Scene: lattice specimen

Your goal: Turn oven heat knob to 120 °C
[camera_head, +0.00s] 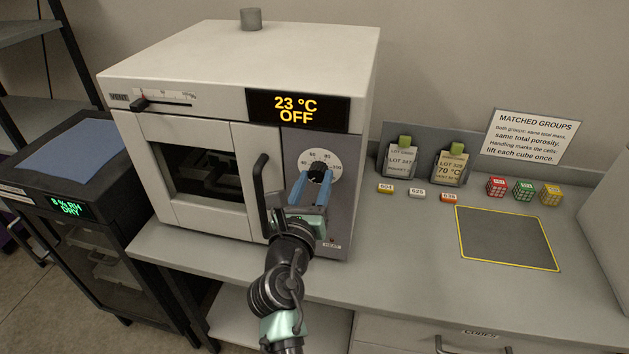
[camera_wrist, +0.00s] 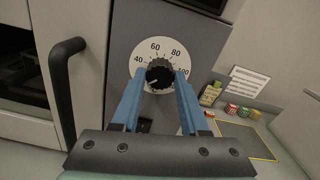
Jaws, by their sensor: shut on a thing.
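The white oven (camera_head: 200,65) stands on the bench with its door shut. Its display (camera_head: 297,109) reads "23 °C OFF". The black heat knob (camera_wrist: 159,75) sits on a white dial (camera_wrist: 138,50) marked 40, 60, 80 and 100; any higher marks are hidden. The knob also shows in the head view (camera_head: 318,172). My gripper (camera_head: 319,185) has its blue fingers on either side of the knob, shut on it. In the wrist view, a pale pointer line on the knob face points to the lower left.
The black door handle (camera_wrist: 68,90) stands out just left of my gripper. A dry cabinet (camera_head: 70,150) is at the left. Lot tags (camera_head: 450,166), small cubes (camera_head: 524,190) and a yellow-edged mat (camera_head: 507,238) are on the bench at the right.

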